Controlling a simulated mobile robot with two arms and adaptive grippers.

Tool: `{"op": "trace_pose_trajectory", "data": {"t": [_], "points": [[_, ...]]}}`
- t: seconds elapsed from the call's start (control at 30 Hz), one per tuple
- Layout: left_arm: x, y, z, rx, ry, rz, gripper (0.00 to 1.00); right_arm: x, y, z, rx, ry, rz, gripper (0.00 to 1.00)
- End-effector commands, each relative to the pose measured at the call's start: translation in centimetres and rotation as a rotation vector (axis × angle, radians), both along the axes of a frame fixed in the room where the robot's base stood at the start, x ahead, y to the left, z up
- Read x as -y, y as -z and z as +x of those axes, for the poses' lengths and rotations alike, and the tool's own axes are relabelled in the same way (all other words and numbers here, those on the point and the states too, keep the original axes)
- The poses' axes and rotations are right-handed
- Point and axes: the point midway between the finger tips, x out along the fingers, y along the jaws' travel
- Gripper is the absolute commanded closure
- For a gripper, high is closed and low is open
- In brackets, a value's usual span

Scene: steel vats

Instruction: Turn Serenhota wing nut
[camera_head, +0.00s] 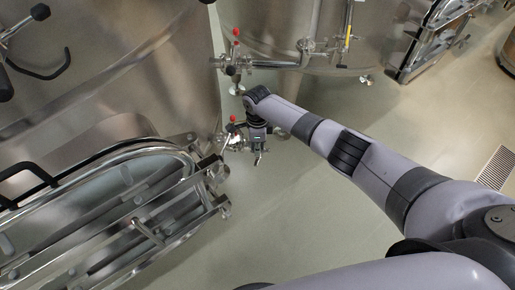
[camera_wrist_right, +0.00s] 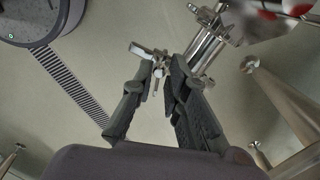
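The wing nut (camera_wrist_right: 157,62) is a small shiny metal piece at the end of a steel valve fitting (camera_wrist_right: 204,46) in the right wrist view. My right gripper (camera_wrist_right: 160,74) has its dark fingertips drawn in on either side of it, with metal filling the narrow gap between them. One wing sticks out to the left beyond the fingertips. In the head view my right gripper (camera_head: 259,156) hangs beside the lower valve on the left vat, and the nut is too small to make out there. My left gripper is not in view.
A steel vat (camera_head: 120,70) with an open oval hatch (camera_head: 110,215) stands at the left. A second vat (camera_head: 275,25) stands behind, with pipes and a red-knobbed valve (camera_head: 235,55). The floor (camera_head: 300,215) is clear, with a drain grate (camera_head: 497,167) at right.

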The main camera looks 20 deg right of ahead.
Motion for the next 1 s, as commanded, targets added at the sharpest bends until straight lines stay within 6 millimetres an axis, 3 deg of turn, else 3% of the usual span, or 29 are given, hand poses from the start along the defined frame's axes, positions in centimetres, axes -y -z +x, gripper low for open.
{"op": "trace_pose_trajectory", "data": {"t": [0.37, 0.57, 1.0], "points": [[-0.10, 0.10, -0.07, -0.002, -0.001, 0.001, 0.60, 0.01, 0.52, 0.02, 0.000, 0.001, 0.000, 0.86], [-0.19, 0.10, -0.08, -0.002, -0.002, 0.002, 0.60, 0.01, 0.51, 0.01, 0.000, 0.001, 0.000, 1.00], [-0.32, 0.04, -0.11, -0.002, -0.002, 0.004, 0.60, 0.02, 0.48, 0.00, 0.000, -0.001, 0.000, 1.00]]}}
